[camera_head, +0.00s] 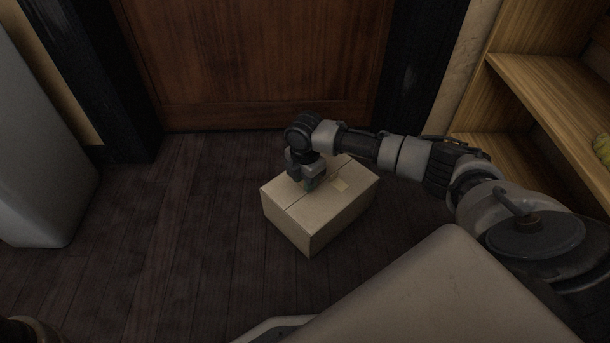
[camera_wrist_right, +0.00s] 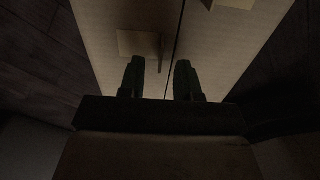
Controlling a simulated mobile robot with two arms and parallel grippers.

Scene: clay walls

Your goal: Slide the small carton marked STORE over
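A small brown cardboard carton (camera_head: 335,212) sits closed on the floor in front of a wooden door. A seam and pale tape or label patches show on its top; I cannot read any STORE mark. My right gripper (camera_head: 312,184) points down over the carton's top, hiding part of it. In the right wrist view, the two fingers (camera_wrist_right: 159,78) are apart with nothing held between them, and the carton's top (camera_wrist_right: 225,50) with its seam lies beyond them. I cannot tell whether the fingertips touch the carton. My left gripper does not show.
The brown door (camera_head: 255,60) closes off the back. A wooden shelf unit (camera_head: 545,75) stands at the right. A pale grey block-like object (camera_head: 35,150) stands at the left. Dark plank floor (camera_head: 170,220) left of the carton is clear.

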